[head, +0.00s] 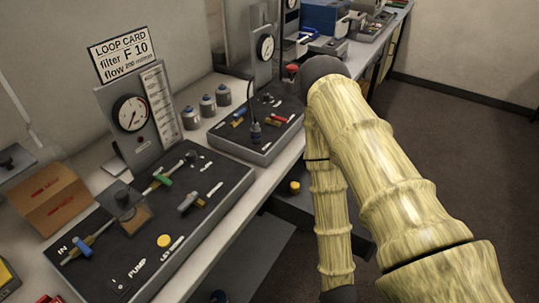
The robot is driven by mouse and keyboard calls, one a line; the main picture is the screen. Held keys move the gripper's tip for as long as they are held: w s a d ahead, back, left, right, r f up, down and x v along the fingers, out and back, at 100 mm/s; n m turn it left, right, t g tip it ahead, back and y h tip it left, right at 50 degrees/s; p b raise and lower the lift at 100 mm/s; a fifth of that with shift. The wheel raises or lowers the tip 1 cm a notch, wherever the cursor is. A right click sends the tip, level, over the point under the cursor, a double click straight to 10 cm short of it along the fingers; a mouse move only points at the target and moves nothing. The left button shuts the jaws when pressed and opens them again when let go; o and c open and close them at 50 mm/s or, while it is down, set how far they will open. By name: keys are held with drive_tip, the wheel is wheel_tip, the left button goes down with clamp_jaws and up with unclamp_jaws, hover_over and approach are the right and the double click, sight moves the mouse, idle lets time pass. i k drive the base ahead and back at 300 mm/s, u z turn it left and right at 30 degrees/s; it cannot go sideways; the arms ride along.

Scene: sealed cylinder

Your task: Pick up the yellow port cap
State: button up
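Two small yellow round things show in the head view, and I cannot tell for certain which is the port cap. One yellow cap-like piece (295,187) sits low, on a dark surface beside the bench edge, just left of my forearm. The other yellow disc (164,241) lies on the black pump panel (206,226), next to small white lettering. My arm rises from the lower right, bends at the top, and comes down right of the bench. Its lower end runs to the bottom of the picture; my gripper's fingers do not show.
The panel carries valves with blue and green handles and a gauge (130,114). Behind it are several grey canisters (207,105) and a second black panel (257,125). A brown box (48,197) stands at left. Open floor (460,130) lies to the right.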

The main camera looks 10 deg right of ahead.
sight(295, 186)
drive_tip(key=z, duration=1)
drive_tip(key=k, duration=0.85)
drive_tip(key=u, duration=1.15)
